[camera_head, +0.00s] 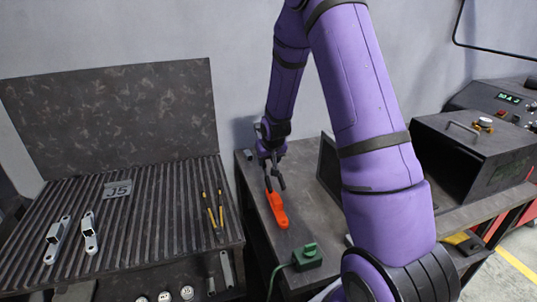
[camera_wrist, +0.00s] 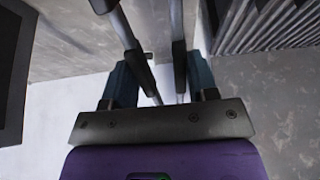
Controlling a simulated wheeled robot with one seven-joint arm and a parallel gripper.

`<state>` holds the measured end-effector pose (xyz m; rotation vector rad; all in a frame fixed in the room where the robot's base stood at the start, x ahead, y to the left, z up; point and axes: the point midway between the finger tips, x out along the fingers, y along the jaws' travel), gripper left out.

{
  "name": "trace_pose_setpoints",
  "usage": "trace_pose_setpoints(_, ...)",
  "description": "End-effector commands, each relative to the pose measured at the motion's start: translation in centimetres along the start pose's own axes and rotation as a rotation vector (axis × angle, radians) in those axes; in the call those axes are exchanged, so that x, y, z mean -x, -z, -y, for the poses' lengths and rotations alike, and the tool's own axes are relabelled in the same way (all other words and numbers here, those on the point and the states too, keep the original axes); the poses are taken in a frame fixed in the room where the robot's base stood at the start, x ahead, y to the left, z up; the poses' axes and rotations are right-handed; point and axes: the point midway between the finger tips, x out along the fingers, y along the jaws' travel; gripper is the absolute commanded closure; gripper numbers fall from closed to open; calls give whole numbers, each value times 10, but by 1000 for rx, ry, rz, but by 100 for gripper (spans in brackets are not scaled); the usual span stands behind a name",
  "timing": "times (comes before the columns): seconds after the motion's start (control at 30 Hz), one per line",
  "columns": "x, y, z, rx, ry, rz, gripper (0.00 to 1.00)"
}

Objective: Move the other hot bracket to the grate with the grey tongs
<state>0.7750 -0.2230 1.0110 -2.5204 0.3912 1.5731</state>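The orange hot bracket (camera_head: 280,213) is at the dark side table, right of the grate (camera_head: 150,235). My gripper (camera_head: 270,157) is above its far end. In the wrist view, my gripper (camera_wrist: 160,88) is shut on the grey tongs (camera_wrist: 179,65), whose two long arms run out between the fingers. In the head view, the tongs' dark jaws reach the bracket's far end. I cannot tell whether they grip it, or whether it lies on the table. The bracket is not visible in the wrist view. Two grey brackets (camera_head: 57,239) (camera_head: 90,233) lie on the grate's left part.
Yellow-handled tongs (camera_head: 213,209) lie on the grate's right part, beside its edge. A plate marked 35 (camera_head: 117,189) is at the grate's back. A green block (camera_head: 307,257) with a cable sits on the side table's front. An open furnace (camera_head: 475,152) stands right. The grate's middle is clear.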

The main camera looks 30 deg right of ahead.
Motion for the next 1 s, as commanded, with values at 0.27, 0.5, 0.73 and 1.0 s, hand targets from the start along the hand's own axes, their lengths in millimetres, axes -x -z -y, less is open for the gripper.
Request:
trace_pose_setpoints(0.27,-22,-11,0,0,-1,1,49)
trace_pose_setpoints(0.5,-40,-20,0,0,-1,2,49)
trace_pose_setpoints(0.73,-55,-27,1,1,0,1,49)
trace_pose_setpoints(1.0,-62,-31,1,0,0,-1,49)
